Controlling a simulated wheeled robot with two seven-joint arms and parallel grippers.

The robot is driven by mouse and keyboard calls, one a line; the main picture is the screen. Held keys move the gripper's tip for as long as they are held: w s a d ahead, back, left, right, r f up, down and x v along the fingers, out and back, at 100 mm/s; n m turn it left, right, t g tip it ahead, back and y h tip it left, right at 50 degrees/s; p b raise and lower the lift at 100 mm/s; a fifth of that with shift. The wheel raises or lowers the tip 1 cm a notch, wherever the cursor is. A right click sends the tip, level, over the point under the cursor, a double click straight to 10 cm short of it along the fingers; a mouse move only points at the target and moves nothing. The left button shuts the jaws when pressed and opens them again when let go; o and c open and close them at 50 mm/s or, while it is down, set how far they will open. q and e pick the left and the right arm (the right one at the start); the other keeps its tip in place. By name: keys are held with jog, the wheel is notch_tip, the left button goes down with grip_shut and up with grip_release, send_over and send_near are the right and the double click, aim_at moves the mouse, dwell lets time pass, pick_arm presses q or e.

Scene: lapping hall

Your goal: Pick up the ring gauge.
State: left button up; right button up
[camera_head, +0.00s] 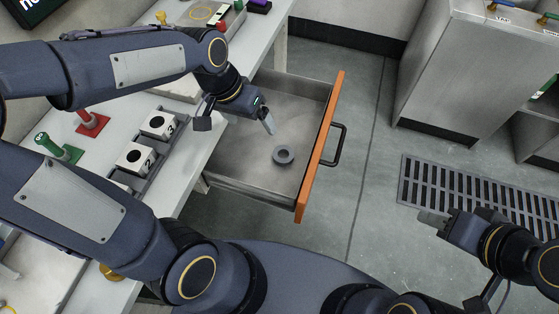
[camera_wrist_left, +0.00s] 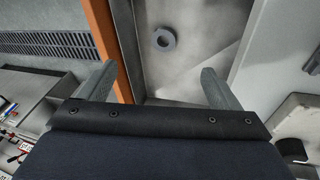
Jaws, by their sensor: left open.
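The ring gauge (camera_head: 283,155) is a small dark grey ring lying flat in the open drawer (camera_head: 235,155), nearer its orange front. In the left wrist view the ring gauge (camera_wrist_left: 164,38) shows between and beyond the fingertips. My left gripper (camera_head: 269,124) is above the drawer, to the upper left of the ring in the head view, apart from it. In the left wrist view my left gripper (camera_wrist_left: 158,80) has its fingers wide apart with nothing between them. My right gripper (camera_head: 432,220) is over the floor at the right, away from the drawer; its finger gap is unclear.
The drawer's orange front (camera_head: 322,145) has a black handle (camera_head: 335,145). The white workbench (camera_head: 205,140) carries numbered blocks (camera_head: 135,158), a red stand (camera_head: 92,122) and a green stand (camera_head: 60,150). A metal cabinet (camera_head: 455,70) and a floor grate (camera_head: 480,190) are at the right. Floor between is clear.

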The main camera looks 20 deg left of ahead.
aim_at(283, 157)
pick_arm(q)
jog(key=w+d+f+m+y+b, duration=0.1)
jog(key=w+d+f, duration=0.1)
jog(key=f, duration=0.5)
jog(key=w+d+f+m+g+y+b, duration=0.1)
jog(key=w+f+b, duration=0.1)
jog(key=f, duration=0.6)
jog(key=w+d+f+m+b, duration=0.1)
jog(key=w+f, duration=0.3)
jog(key=f, duration=0.4)
jog(key=shift+w+d+g+y+b, duration=0.2)
jog(key=shift+d+g+y+b, duration=0.2)
jog(key=shift+d+b, duration=0.4)
pick_arm(e)
notch_tip(283, 157, down, 7)
pick_arm(q)
jog(key=c, duration=1.1)
